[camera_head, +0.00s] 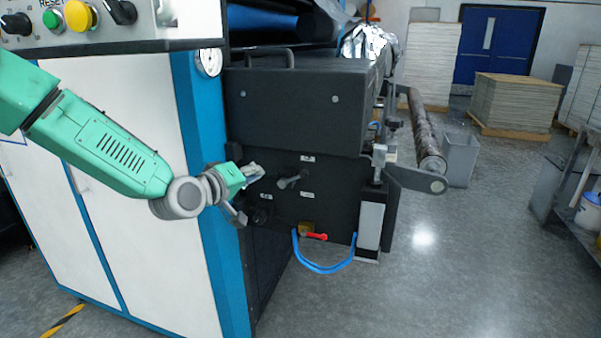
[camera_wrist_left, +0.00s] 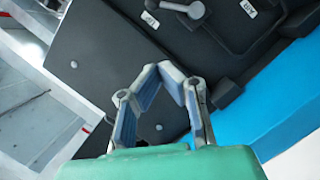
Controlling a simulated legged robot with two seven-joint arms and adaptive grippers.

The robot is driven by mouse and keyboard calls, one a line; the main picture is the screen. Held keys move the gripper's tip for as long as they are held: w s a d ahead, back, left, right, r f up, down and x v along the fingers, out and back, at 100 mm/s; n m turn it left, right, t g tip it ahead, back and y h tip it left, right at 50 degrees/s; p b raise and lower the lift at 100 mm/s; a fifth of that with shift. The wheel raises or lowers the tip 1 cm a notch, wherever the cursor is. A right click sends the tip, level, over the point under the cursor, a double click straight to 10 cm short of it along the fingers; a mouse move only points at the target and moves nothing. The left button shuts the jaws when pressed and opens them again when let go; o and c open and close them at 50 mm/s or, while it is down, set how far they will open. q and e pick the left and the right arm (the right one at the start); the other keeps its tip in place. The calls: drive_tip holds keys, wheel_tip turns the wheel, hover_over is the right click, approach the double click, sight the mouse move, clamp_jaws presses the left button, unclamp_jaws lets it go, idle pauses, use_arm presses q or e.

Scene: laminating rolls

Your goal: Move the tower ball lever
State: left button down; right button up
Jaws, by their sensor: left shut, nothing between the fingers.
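The likely tower ball lever is a grey lever with a rounded end (camera_head: 291,181), on the black side panel (camera_head: 330,213) of the machine. In the left wrist view the grey lever (camera_wrist_left: 190,9) shows at the top edge, partly cut off. My left gripper (camera_head: 256,171) is in front of the panel, to the left of this lever and apart from it. In the left wrist view its fingers (camera_wrist_left: 168,70) come together at the tips with nothing between them. My right gripper is not in either view.
A red-handled valve (camera_head: 316,236) and a blue hose (camera_head: 324,269) are low on the panel. A roller (camera_head: 422,130) sticks out at the right. The floor (camera_head: 450,270) at the right is clear.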

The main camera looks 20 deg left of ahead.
use_arm(q)
hover_over(293, 179)
drive_tip(key=s+a, duration=0.2)
drive_tip(key=s, duration=0.2)
wheel_tip(293, 179, down, 2)
drive_tip(key=w+d+f, duration=0.2)
drive_tip(key=shift+d+f, duration=0.15)
drive_tip(key=shift+d, duration=0.25)
drive_tip(key=shift+a, duration=0.1)
drive_tip(key=shift+s+d+f+m, duration=0.1)
drive_tip(key=shift+d+m, duration=0.2)
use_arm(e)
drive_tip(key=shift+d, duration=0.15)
